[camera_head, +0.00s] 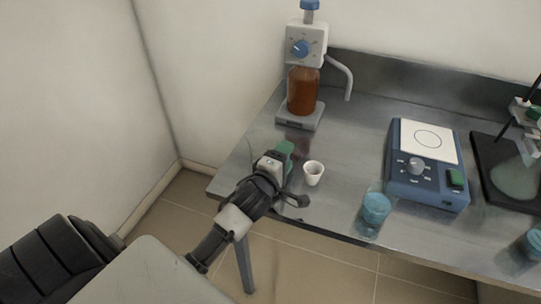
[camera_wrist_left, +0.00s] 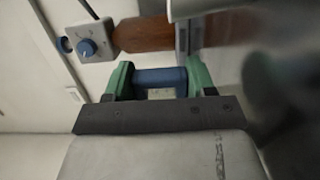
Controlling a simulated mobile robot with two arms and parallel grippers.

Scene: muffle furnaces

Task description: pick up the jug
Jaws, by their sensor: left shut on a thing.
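My left gripper (camera_head: 279,160) is over the near left part of the bench, with a green fingertip showing in the head view. In the left wrist view, its two green fingers are shut on a blue thing (camera_wrist_left: 161,76), with a small pale patch below it. Only part of the blue thing shows, and I cannot tell its full shape or whether it is the jug. It is hidden in the head view. A small white cup (camera_head: 313,173) stands upright just right of the gripper. My right gripper is not in view.
A dispenser with a blue dial (camera_head: 304,48) and brown bottle (camera_head: 303,92) stands behind the gripper on the steel bench (camera_head: 345,130). To the right are a beaker of blue liquid (camera_head: 375,208), a blue instrument (camera_head: 426,165) and a dark stand base (camera_head: 508,172).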

